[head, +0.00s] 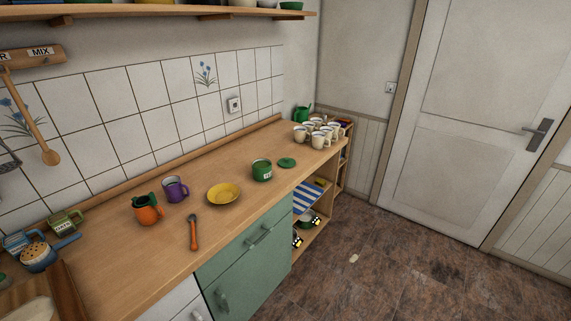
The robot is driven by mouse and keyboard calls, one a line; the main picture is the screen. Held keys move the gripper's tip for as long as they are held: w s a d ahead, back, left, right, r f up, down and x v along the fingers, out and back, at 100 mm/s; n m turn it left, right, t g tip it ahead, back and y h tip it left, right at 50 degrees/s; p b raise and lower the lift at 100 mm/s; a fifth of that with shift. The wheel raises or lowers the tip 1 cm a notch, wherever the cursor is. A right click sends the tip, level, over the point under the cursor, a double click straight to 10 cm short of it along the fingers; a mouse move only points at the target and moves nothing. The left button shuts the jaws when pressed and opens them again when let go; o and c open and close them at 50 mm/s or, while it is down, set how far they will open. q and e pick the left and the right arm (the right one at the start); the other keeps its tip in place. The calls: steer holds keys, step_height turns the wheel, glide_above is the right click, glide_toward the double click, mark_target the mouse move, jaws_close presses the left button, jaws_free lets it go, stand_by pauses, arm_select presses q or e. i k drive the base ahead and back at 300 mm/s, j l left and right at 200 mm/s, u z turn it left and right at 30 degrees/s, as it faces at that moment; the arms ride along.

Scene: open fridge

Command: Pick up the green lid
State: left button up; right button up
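The green lid (287,162) lies flat on the wooden countertop (110,250), toward its far right end. A green canister (262,170) with a pale label stands just left of the lid, close beside it. The canister's top looks open. Neither of my grippers shows in the head view, and nothing touches the lid.
A yellow bowl (223,194), purple mug (175,189), orange jug (147,209) and orange-handled tool (193,232) are left of the canister. Several cream mugs (318,140) crowd the right end. Green cabinets (245,265) are below. The floor (400,270) is mostly clear.

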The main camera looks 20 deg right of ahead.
mark_target(284, 162)
steer(key=i+l, duration=0.2)
steer(key=l, duration=0.15)
steer(key=i+l+u, duration=0.15)
steer(key=i+l, duration=0.2)
steer(key=l, duration=0.3)
steer(key=i+l+u, duration=0.1)
steer(key=l, duration=0.3)
steer(key=i+l+u, duration=0.1)
steer(key=i+l, duration=0.3)
steer(key=l, duration=0.35)
